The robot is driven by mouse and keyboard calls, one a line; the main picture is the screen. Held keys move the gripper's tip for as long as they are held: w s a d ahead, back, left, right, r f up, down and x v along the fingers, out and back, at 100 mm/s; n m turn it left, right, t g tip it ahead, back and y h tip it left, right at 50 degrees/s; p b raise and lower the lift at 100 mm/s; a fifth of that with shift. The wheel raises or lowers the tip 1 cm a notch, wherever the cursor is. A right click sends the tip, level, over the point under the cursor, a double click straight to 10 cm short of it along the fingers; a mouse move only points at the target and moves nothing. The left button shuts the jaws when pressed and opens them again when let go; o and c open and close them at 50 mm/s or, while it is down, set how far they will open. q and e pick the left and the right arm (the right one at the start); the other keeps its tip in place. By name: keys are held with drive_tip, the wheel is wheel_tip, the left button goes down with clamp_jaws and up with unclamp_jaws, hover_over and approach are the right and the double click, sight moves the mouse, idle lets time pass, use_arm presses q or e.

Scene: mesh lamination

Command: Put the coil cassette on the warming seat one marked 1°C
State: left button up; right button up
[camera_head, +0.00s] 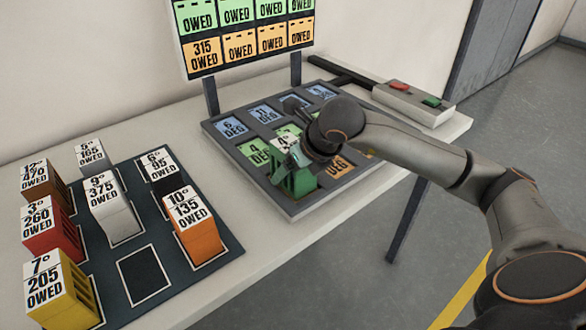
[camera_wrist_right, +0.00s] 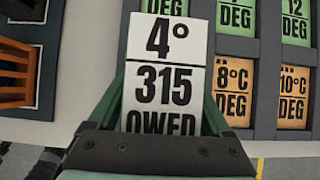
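A green coil cassette (camera_head: 300,184) with a white top label is at the near left part of the seat board (camera_head: 229,144). In the right wrist view the label reads 4°, 315 OWED (camera_wrist_right: 165,85). My right gripper (camera_head: 296,161) is shut on this cassette, with a finger on each side of the label. I cannot tell whether the cassette touches the board. The board has blue, green and orange seat plates. My arm and the cassette hide some of them, and I cannot make out a plate marked 1°C. My left gripper is not in view.
A dark rack (camera_head: 129,315) at the left holds several labelled cassettes and one empty slot (camera_head: 145,274). A sign (camera_head: 240,45) stands behind the board. A box with red and green buttons (camera_head: 415,100) is at the back right. Bare table lies between rack and board.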

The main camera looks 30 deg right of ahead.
drive_tip(key=shift+o, duration=1)
drive_tip(key=shift+r, duration=0.1)
drive_tip(key=v, duration=1.2)
drive_tip(key=shift+p, duration=0.45)
